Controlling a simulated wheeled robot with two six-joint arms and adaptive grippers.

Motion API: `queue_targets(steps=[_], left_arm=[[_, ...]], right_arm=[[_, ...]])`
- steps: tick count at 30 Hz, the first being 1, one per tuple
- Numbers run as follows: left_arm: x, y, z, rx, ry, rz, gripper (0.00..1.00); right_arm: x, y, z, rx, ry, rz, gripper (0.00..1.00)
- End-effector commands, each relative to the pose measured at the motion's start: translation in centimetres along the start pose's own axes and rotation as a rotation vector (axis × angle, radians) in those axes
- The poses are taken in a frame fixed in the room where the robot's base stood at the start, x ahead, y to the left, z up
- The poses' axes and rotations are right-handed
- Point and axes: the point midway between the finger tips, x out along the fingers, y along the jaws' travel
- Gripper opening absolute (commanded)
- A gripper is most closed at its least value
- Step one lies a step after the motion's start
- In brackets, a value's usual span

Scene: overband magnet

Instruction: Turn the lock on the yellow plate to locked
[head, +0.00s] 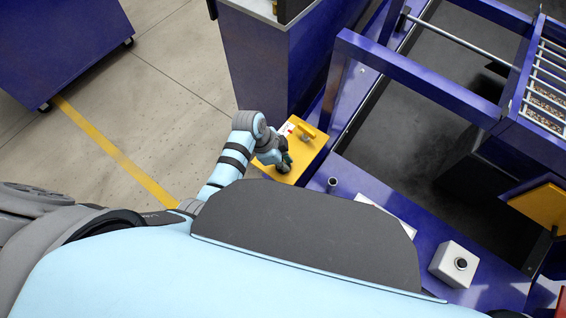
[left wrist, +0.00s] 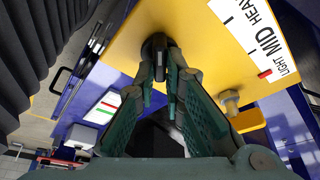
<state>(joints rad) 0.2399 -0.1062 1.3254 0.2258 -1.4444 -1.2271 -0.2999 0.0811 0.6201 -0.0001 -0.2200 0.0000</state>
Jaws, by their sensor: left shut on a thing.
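The yellow plate (head: 309,154) lies on top of a purple housing in the head view. It fills the top of the left wrist view (left wrist: 120,50). The lock (left wrist: 153,48) is a dark round piece with a narrow grip, set in the plate. My left gripper (left wrist: 161,78) has its green fingers shut on the lock's grip. In the head view my left gripper (head: 283,163) is at the plate's near left side, and the lock is hidden there. No mark shows whether the lock is at locked. My right gripper is not in view.
A yellow lever (head: 304,129) stands on the plate beside a white LIGHT/MID/HEAVY label (left wrist: 258,38). A purple frame (head: 420,75) rises to the right. A grey box with a round dark button (head: 455,262) stands at lower right. Open floor lies left.

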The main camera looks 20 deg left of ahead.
Motion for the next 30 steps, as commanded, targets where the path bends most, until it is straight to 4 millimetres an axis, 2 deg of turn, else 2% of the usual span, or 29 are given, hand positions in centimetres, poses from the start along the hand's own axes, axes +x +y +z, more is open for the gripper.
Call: queue_targets(steps=[8, 19, 30], left_arm=[[-0.2, -0.1, -0.1, -0.025, 0.000, -0.012, 0.00], [-0.3, -0.1, -0.1, -0.202, -0.001, -0.076, 0.00], [-0.1, -0.1, 0.0, -0.231, 0.000, -0.088, 0.00]], right_arm=[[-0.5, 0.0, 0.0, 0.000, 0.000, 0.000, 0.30], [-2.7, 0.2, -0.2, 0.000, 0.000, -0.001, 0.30], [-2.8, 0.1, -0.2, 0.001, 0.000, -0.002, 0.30]])
